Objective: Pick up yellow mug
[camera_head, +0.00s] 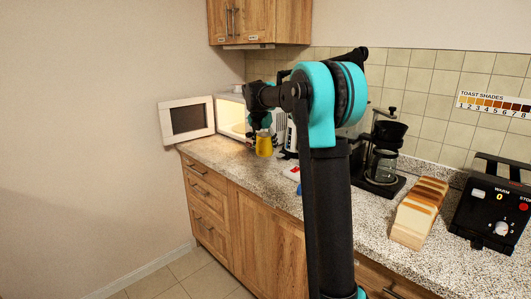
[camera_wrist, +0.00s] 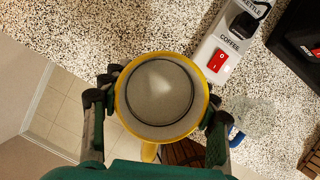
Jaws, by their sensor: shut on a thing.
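The yellow mug (camera_head: 264,146) hangs below my gripper (camera_head: 263,131) in the head view, in front of the open microwave near the counter's far left end. In the wrist view I look down into the mug (camera_wrist: 160,96), which is pale and empty-looking inside with a yellow rim. Its handle (camera_wrist: 149,151) points to the bottom of the picture. The fingers of my gripper (camera_wrist: 158,108) are shut on the mug's two sides. I cannot tell how far its base is above the counter.
The microwave door (camera_head: 188,119) stands open to the left. The counter (camera_head: 228,158) also holds a coffee maker (camera_head: 382,165), a row of bread slices (camera_head: 418,213) and a black toaster (camera_head: 492,212). A red switch on a panel (camera_wrist: 217,60) lies right of the mug.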

